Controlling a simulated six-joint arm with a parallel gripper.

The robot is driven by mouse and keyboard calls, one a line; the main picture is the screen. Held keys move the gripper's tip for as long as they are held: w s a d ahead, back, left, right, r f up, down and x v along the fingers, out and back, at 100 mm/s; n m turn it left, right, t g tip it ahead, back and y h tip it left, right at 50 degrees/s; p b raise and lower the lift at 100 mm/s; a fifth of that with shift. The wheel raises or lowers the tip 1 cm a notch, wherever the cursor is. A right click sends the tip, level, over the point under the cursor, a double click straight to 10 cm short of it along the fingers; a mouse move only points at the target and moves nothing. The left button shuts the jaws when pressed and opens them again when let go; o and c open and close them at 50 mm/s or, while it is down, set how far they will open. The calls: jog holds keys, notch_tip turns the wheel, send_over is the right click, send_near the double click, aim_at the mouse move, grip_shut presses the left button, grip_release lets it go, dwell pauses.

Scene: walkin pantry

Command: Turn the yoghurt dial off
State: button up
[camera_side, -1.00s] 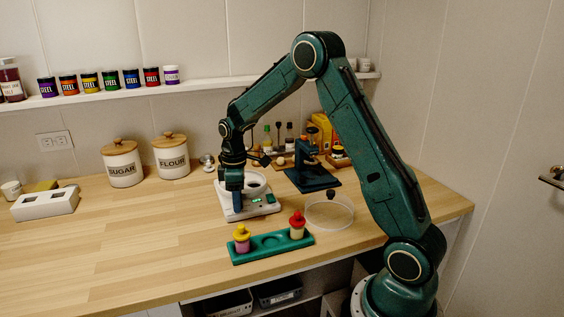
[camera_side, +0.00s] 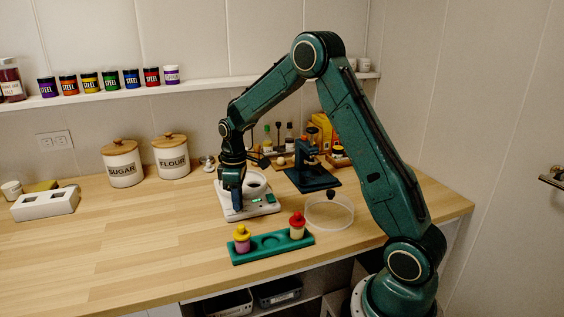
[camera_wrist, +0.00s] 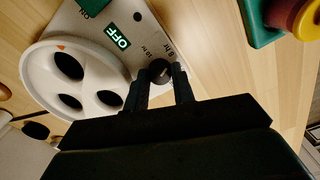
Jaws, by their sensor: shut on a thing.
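The white yoghurt maker (camera_side: 262,209) stands on the wooden counter. In the wrist view its round lid with several dark holes (camera_wrist: 42,82) is at the left, beside a lit green display reading OFF (camera_wrist: 117,36). The small dark dial (camera_wrist: 160,71) lies between the fingertips of my gripper (camera_wrist: 161,80), near the printed marks "10 hr" and "8 hr". My gripper is shut on the dial, and its fingers hide part of it. In the side view my gripper (camera_side: 237,206) points down at the maker's left front, hiding the dial.
A green tray (camera_side: 270,247) with two small capped jars stands in front. A clear round dish (camera_side: 329,213) and a dark blue stand (camera_side: 312,181) are at the right. Canisters (camera_side: 123,164) stand behind left. The counter's front left is clear.

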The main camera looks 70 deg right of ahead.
jog(key=m, duration=0.6)
jog(key=shift+r+m, duration=0.1)
jog(key=shift+m, duration=0.3)
jog(key=m, duration=0.3)
jog(key=shift+m, duration=0.3)
jog(key=m, duration=0.3)
jog(key=shift+w+m, duration=0.1)
jog(key=shift+m, duration=0.2)
jog(key=m, duration=0.4)
jog(key=shift+m, duration=2.1)
jog(key=o, duration=1)
